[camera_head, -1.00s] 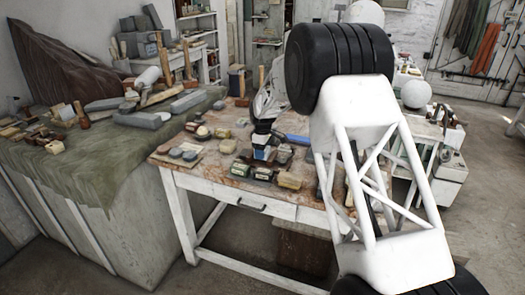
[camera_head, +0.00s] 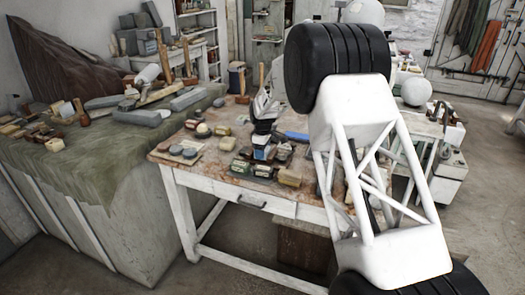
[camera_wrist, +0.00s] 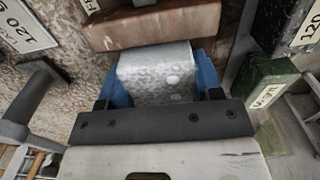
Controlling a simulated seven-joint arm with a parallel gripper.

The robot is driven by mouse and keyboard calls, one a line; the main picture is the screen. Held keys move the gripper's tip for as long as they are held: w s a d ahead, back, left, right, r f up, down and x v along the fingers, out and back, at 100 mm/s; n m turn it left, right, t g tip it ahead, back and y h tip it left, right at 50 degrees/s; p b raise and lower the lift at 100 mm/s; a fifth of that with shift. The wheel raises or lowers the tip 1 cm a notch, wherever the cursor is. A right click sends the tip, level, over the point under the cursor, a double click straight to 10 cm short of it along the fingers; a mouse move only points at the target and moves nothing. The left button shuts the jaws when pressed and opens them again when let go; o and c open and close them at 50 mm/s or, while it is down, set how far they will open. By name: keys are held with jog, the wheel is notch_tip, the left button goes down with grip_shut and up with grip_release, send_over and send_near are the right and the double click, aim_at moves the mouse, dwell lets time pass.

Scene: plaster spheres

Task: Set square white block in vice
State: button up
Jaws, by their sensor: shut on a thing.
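My gripper (camera_wrist: 162,88) is shut on a square white block (camera_wrist: 156,72) with a mottled, greyish surface. Its blue fingers sit on either side of the block in the wrist view. In the head view my gripper (camera_head: 262,153) is low over the worktable (camera_head: 226,183), among small boxes; the block is too small there to make out. I cannot tell whether the block touches the tabletop. I cannot pick out the vice with certainty in either view.
A reddish-brown block (camera_wrist: 155,24) lies just beyond the held block. A green labelled box (camera_wrist: 268,82) is close on the right and a dark T-shaped tool (camera_wrist: 38,92) on the left.

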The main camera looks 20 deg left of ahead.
jog(key=shift+f, duration=0.1)
jog(key=o, duration=1.2)
jog(key=shift+f, duration=0.1)
jog(key=shift+r, duration=0.25)
jog(key=shift+r, duration=1.8)
